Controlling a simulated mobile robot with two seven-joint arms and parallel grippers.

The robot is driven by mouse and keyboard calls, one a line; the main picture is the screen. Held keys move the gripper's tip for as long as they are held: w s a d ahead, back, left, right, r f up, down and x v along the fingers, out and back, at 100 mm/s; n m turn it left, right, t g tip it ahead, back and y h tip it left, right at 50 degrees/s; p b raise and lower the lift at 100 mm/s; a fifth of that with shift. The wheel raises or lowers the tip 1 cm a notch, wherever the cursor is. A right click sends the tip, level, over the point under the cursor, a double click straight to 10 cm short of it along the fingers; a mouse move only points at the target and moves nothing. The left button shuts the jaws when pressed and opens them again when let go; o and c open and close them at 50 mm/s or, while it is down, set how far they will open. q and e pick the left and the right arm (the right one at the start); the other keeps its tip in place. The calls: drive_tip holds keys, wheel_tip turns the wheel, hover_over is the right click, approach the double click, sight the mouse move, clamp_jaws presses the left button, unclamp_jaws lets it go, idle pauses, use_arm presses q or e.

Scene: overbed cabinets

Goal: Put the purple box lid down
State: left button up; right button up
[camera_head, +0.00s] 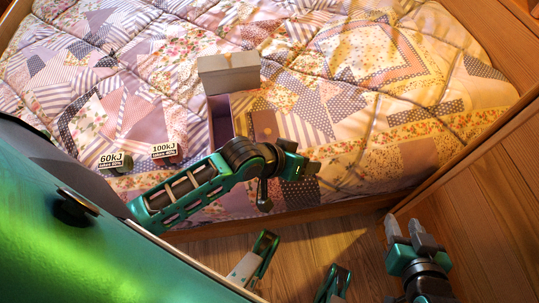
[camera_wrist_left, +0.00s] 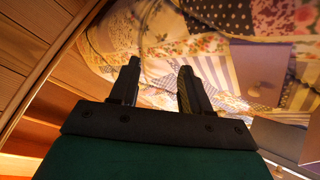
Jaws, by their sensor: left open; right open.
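A purple open-looking box (camera_head: 221,122) stands on the quilted bed in the head view, partly hidden by my left arm. A flat mauve-brown panel with a small knob, which looks like the lid (camera_head: 263,124), lies at its right; I cannot tell whether they touch. In the left wrist view a lavender panel with a small knob (camera_wrist_left: 258,66) shows at the right and looks like the same lid. My left gripper (camera_wrist_left: 159,75) is open, with nothing between its fingers. My right gripper (camera_head: 404,229) is open and empty at the lower right, away from the lid.
A grey box-like thing (camera_head: 229,75) stands behind the purple box. Items labelled 60kJ (camera_head: 112,160) and 100kJ (camera_head: 165,151) lie on the bed's near left. A wooden panel (camera_head: 480,170) bounds the right side. The quilt (camera_head: 370,60) is clear at the back right.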

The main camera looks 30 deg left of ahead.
use_arm(q)
drive_tip(key=s+a+r+m+t+y, duration=0.2)
drive_tip(key=s+a+t, duration=0.1)
drive_tip(key=s+a, duration=0.2)
drive_tip(key=shift+s+a, duration=0.2)
drive_tip(key=shift+a, duration=0.1)
drive_tip(key=s+a+r+y+p, duration=0.1)
drive_tip(key=a+r+p, duration=0.2)
drive_tip(key=r+p, duration=0.7)
drive_tip(key=p, duration=0.4)
drive_tip(key=shift+s, duration=0.2)
drive_tip(key=shift+c, duration=0.4)
use_arm(e)
drive_tip(key=s+d+r+h, duration=0.1)
drive_tip(key=d+r, duration=0.2)
drive_tip(key=r, duration=0.7)
drive_tip(key=shift+s, duration=0.25)
use_arm(q)
drive_tip(key=shift+s+a, duration=0.1)
drive_tip(key=shift+s, duration=0.05)
use_arm(e)
drive_tip(key=shift+a, duration=0.15)
